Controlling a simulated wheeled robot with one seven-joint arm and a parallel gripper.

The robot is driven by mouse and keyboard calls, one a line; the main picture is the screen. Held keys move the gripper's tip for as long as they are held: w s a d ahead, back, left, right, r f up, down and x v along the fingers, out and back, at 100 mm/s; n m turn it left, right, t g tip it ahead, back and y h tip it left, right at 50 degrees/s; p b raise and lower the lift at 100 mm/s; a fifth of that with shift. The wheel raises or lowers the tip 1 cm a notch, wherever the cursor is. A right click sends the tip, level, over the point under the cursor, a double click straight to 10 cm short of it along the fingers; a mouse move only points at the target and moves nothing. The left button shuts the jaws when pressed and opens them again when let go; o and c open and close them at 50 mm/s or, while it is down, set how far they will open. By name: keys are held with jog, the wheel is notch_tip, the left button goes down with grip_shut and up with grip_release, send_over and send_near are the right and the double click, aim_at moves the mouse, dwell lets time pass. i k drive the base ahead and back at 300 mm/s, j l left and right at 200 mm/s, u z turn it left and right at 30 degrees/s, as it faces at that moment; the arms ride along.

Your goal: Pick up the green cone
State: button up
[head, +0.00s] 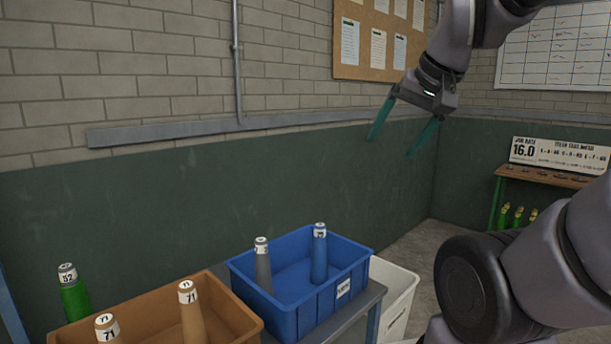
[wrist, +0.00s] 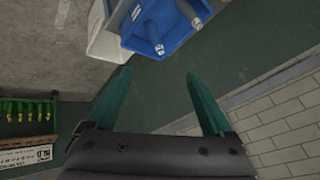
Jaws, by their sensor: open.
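The green cone (head: 74,296) stands at the lower left in the head view, left of the brown bin, with a white band marked 52 near its top. In the wrist view my gripper (wrist: 158,80) also shows spread and empty.
A brown bin (head: 237,319) holds tan cones (head: 192,318). A blue bin (head: 311,317) beside it holds a grey cone (head: 263,270) and a blue cone (head: 319,262). A white bin (head: 402,291) stands behind.

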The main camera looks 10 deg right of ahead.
aim_at(78, 304)
jog(key=u, duration=0.45)
jog(key=i+l+u, duration=0.1)
jog(key=u, duration=0.75)
jog(key=i+l+u, duration=0.1)
jog(key=u, duration=0.3)
